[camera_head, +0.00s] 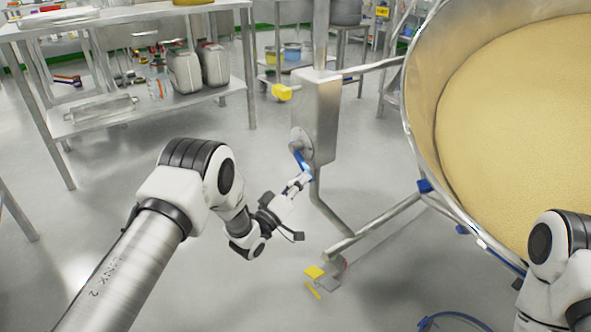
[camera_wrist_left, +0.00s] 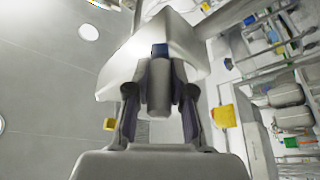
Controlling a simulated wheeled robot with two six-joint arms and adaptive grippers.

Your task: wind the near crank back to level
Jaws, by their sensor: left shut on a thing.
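The near crank has a round hub (camera_head: 300,146) on the side of a steel post box (camera_head: 318,118) and a blue arm (camera_head: 302,162) hanging downward, slightly tilted to the right. My left gripper (camera_head: 296,186) is at the arm's lower end, shut on the crank's handle. In the left wrist view the grey handle (camera_wrist_left: 158,92) stands between the two fingers of the left gripper (camera_wrist_left: 159,105), with a blue part (camera_wrist_left: 160,50) beyond it. The large steel bowl (camera_head: 412,125) of beige powder is tilted. My right arm shows at the lower right, its gripper out of view.
A shelf table (camera_head: 125,20) with grey canisters (camera_head: 185,70) stands at the back left. The floor between is clear.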

